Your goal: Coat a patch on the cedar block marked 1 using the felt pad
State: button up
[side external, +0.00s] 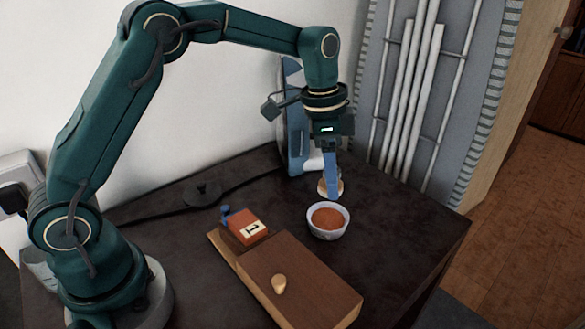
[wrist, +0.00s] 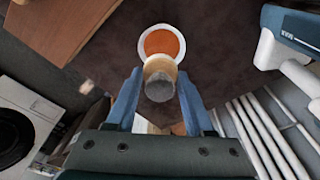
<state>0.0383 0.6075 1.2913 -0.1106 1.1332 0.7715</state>
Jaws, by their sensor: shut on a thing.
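The cedar block marked 1 (side external: 244,228) is reddish, with a white label bearing a 1. It rests on the left end of a wooden board (side external: 319,283) in the side view. My gripper (side external: 331,178) is shut on the felt pad (side external: 323,188), a round tan piece with a grey top that also shows between the fingers in the wrist view (wrist: 159,85). The pad is above the table, behind a white bowl (side external: 328,232) of orange-brown material (side external: 327,218). In the wrist view the pad overlaps the bowl's near edge (wrist: 142,44). The pad's underside is hidden.
A small tan knob-like piece (side external: 279,284) sits on the board. A blue and white appliance (side external: 296,130) stands behind my gripper, near a rack of white pipes (side external: 412,95). A dark cable and round piece (side external: 202,193) lie at the back left. The dark tabletop right of the bowl is clear.

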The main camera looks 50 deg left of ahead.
aim_at(330, 219)
jog(key=shift+w+f, duration=0.1)
jog(key=shift+f, duration=2.95)
jog(key=shift+f, duration=0.65)
jog(key=shift+r, duration=3.6)
